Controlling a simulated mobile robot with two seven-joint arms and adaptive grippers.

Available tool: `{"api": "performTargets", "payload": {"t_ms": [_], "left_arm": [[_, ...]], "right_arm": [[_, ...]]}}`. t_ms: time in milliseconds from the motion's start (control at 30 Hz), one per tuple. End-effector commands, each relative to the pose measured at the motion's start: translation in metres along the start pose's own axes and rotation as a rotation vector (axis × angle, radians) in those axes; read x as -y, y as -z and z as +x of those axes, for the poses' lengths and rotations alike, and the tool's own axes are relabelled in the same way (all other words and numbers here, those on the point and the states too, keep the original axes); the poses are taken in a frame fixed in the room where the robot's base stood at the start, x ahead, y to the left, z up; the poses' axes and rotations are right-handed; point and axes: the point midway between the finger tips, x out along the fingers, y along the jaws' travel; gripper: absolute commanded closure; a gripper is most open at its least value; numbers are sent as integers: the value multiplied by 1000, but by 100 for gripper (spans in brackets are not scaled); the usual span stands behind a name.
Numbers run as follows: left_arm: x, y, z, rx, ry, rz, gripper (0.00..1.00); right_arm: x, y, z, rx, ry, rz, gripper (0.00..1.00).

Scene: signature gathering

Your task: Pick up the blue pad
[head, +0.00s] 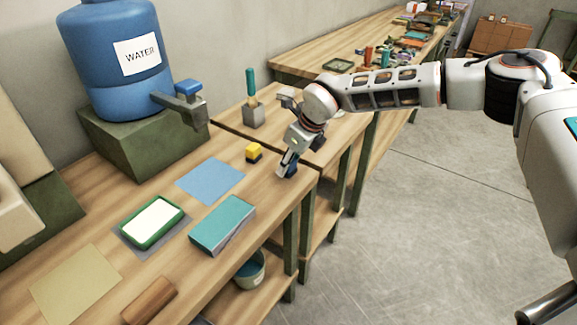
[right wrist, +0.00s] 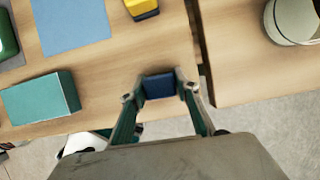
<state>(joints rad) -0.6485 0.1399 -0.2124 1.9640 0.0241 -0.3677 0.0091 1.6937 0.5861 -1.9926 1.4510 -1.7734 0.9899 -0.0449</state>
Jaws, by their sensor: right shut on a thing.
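The blue pad (right wrist: 158,86) is a small dark blue block. In the right wrist view it sits between the two fingertips of my right gripper (right wrist: 158,90), which is shut on it. In the head view the right gripper (head: 287,168) points down at the front edge of the wooden table, and a bit of the dark blue pad (head: 292,171) shows by the fingers. The fingers hide most of it there. I cannot tell whether it touches the tabletop. My left gripper is not in view.
A yellow block with a dark base (head: 254,152) stands left of the gripper. A light blue sheet (head: 210,181), a teal box (head: 222,226) and a green-framed tray (head: 152,217) lie nearer. A grey holder (head: 254,116) with a green-handled tool stands behind. A water jug (head: 112,60) is at left.

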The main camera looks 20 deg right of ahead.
Motion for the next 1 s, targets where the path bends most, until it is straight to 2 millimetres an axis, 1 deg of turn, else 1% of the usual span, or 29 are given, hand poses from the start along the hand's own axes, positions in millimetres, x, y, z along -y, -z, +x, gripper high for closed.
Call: {"api": "performTargets", "payload": {"t_ms": [167,267,500,700,800,1000], "left_arm": [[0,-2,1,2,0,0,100],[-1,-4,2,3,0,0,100],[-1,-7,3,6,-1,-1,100],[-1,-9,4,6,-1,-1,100],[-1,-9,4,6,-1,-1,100],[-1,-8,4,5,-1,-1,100]], "right_arm": [[0,-9,-21,4,1,0,87],[1,-17,-39,5,2,-1,87],[0,-42,-99,6,1,-1,87],[0,-59,-141,3,1,-2,87],[0,-66,-157,4,0,-1,87],[0,-73,-175,2,0,-1,87]]}}
